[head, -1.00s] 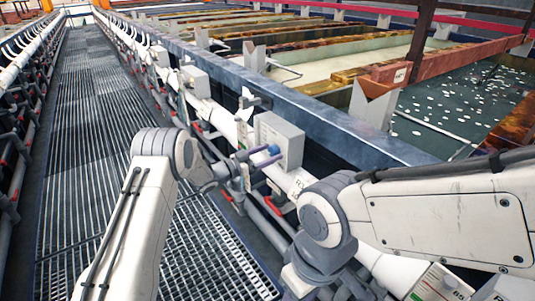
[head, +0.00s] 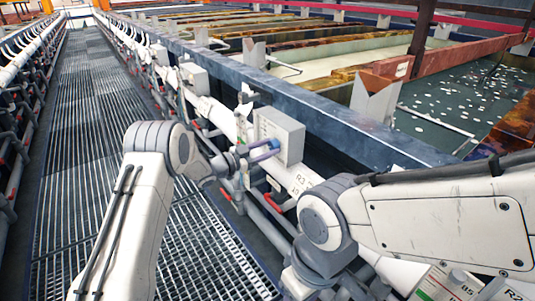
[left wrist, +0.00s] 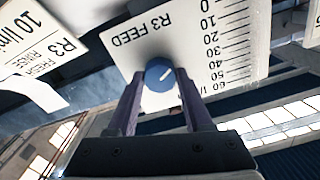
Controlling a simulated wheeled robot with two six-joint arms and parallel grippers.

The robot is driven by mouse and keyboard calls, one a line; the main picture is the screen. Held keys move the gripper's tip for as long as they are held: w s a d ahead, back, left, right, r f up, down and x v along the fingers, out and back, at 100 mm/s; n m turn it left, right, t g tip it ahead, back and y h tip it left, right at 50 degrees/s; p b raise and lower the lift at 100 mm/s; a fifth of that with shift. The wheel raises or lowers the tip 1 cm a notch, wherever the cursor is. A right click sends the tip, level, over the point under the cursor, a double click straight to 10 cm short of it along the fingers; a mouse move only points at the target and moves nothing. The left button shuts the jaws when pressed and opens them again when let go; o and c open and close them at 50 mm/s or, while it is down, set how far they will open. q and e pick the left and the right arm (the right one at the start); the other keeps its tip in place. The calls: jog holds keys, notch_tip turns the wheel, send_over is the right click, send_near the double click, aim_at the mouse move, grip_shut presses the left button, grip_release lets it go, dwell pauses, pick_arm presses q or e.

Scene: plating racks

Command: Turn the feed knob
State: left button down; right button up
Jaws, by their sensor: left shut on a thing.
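The feed knob (left wrist: 158,73) is round and blue with a white pointer mark. In the left wrist view it sits on a pale plate (left wrist: 196,50) lettered "R3 FEED", with a scale running from 0 to 60. The pointer slants toward the scale side. My left gripper (left wrist: 158,84) is shut on the knob, one dark finger on each side. In the head view my left gripper (head: 270,149) is at the face of a grey box (head: 281,133) on the white pipe. The knob is mostly hidden there. My right arm is at the right; its gripper is not visible.
A second label (left wrist: 38,45) reading "R3" is beside the plate. The white pipe (head: 222,117) runs along the tank wall (head: 330,118) with more grey boxes. The grated walkway (head: 85,130) is clear ahead. Open tanks lie to the right.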

pick_arm(q)
jog(key=m+b, duration=0.2)
jog(key=shift+f+m+b, duration=0.2)
jog(key=shift+m+b, duration=0.1)
jog(key=shift+m, duration=0.1)
jog(key=shift+r+m+b, duration=0.1)
jog(key=shift+m+b, duration=0.4)
jog(key=shift+m, duration=0.1)
jog(key=shift+c, duration=1.6)
grip_release()
jog(key=shift+r, duration=0.1)
jog(key=v, duration=1)
jog(key=shift+s+a, duration=0.2)
